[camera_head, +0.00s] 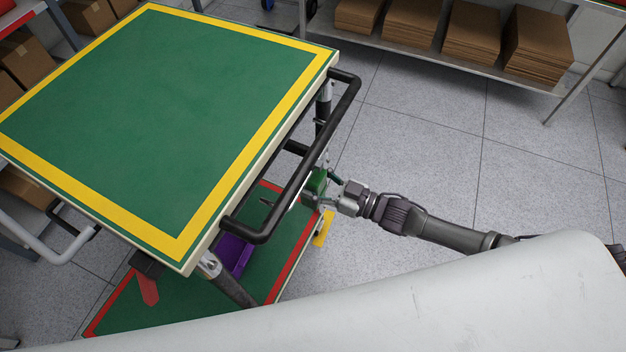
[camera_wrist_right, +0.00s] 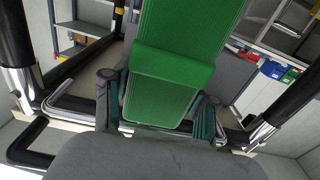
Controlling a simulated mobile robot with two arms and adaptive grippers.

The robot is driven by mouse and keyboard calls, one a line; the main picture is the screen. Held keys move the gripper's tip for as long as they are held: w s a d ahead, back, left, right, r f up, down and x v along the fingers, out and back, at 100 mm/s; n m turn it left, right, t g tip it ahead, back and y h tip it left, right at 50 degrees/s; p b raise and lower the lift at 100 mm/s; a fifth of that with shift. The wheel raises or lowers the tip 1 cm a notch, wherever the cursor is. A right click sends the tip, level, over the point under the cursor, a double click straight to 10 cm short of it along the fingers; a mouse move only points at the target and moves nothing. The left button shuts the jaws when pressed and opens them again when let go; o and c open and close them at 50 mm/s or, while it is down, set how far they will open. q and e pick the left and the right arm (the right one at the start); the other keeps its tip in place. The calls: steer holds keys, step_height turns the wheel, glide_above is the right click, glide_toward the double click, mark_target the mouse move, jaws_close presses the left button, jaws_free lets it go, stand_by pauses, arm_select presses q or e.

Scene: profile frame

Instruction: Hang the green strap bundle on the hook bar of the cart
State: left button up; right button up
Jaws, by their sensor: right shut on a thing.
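The green strap bundle (camera_head: 316,184) is by the near right side of the cart (camera_head: 170,105), below the tabletop and close to the black handle (camera_head: 300,175). In the right wrist view the bundle (camera_wrist_right: 172,72) stands up large in the centre, with a band across it. My right gripper (camera_head: 332,186) is shut on the bundle; its fingers (camera_wrist_right: 160,105) lie on either side of it. My left gripper is not in view.
The cart's lower shelf (camera_head: 190,297) carries a purple item (camera_head: 235,253). A red item (camera_head: 148,289) and a yellow item (camera_head: 324,229) show at the cart's lower part. A metal shelf (camera_head: 450,66) with cardboard stacks stands behind. The floor right of the cart is clear.

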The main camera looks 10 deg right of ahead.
steer(key=o, duration=1.3)
steer(key=shift+o, duration=0.2)
